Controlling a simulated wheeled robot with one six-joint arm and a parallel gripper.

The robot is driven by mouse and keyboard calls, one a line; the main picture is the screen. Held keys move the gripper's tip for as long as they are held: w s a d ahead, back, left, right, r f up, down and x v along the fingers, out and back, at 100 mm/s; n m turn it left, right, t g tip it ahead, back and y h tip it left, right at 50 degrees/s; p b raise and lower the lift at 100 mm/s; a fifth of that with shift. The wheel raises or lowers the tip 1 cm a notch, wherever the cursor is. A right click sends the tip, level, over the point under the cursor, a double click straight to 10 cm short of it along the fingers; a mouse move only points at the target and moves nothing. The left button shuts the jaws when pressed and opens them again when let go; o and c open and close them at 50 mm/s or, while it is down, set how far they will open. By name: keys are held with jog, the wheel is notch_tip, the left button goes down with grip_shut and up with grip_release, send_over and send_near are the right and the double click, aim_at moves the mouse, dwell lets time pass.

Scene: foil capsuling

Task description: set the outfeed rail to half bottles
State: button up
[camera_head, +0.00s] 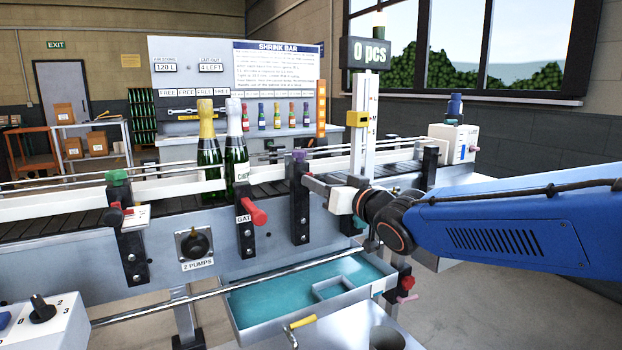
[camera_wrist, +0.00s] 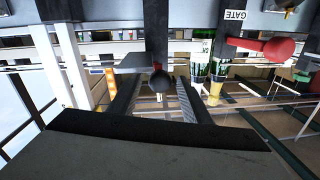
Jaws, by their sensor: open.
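The conveyor's front guide rail (camera_head: 75,200) is a pale strip carried on dark posts. A post with a green knob (camera_head: 117,176) stands at the left, and one with a purple knob (camera_head: 298,156) near the middle. No label shows which rail section is the outfeed. My gripper (camera_head: 330,187) reaches in from the right, beside the purple-knobbed post. In the upside-down wrist view, my open gripper (camera_wrist: 158,102) has a dark round knob (camera_wrist: 161,81) between its fingers in the picture. I cannot tell whether they touch it.
Two bottles, gold-topped (camera_head: 207,145) and white-topped (camera_head: 235,140), stand on the belt. The gate's red handle (camera_head: 254,212) sticks out left of my gripper. A scale column with a yellow slider (camera_head: 357,119) rises behind my wrist. A teal tray (camera_head: 245,305) lies below.

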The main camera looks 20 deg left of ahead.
jog(key=shift+x, duration=2.6)
